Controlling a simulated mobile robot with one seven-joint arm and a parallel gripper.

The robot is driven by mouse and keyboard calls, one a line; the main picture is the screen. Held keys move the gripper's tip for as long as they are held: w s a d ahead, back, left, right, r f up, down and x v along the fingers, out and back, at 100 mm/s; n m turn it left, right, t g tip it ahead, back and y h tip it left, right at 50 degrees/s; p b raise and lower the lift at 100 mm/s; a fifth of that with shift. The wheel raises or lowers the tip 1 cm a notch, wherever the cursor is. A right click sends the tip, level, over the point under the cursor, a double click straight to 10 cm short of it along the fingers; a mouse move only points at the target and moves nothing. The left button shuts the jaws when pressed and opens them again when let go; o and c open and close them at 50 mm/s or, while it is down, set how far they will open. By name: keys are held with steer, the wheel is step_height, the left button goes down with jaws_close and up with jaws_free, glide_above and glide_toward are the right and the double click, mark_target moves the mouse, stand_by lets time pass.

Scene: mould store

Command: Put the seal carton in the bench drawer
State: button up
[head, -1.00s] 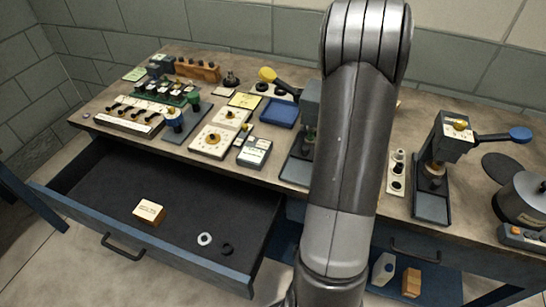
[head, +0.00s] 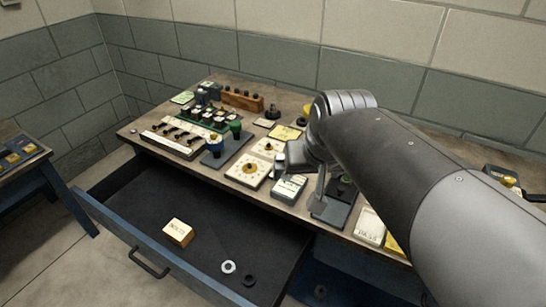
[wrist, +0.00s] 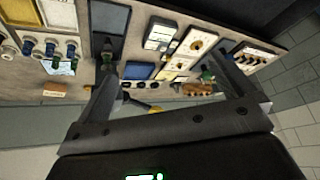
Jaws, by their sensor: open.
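A small cream carton with a tan side (head: 178,232) lies inside the open bench drawer (head: 215,215), towards its front. Its printed label is too small to read, so I cannot confirm that it is the seal carton. The drawer is pulled well out, with its dark floor and front handle showing. My gripper (wrist: 172,88) is open and empty in the wrist view, its two fingers wide apart above the bench top. In the head view my arm reaches over the bench from the right, and the gripper is well apart from the carton.
A white ring (head: 228,267) and a dark ring (head: 249,280) lie in the drawer, right of the carton. Switch blocks, dial boards and a press stand crowd the bench top (head: 145,130). Another table (head: 20,160) stands at the left. The drawer's left part is clear.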

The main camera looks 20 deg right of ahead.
steer(key=shift+n, duration=0.9)
steer(key=s+a, duration=0.1)
steer(key=s+a+f, duration=0.1)
steer(key=s, duration=0.1)
steer(key=s+a+f, duration=0.1)
steer(key=s, duration=0.1)
steer(key=shift+s+a+f, duration=0.1)
steer(key=shift+s+a, duration=0.15)
steer(key=shift+s+a+f, duration=0.15)
steer(key=shift+s+f, duration=0.05)
steer(key=shift+s, duration=0.1)
steer(key=c, duration=0.3)
steer(key=shift+c, duration=0.6)
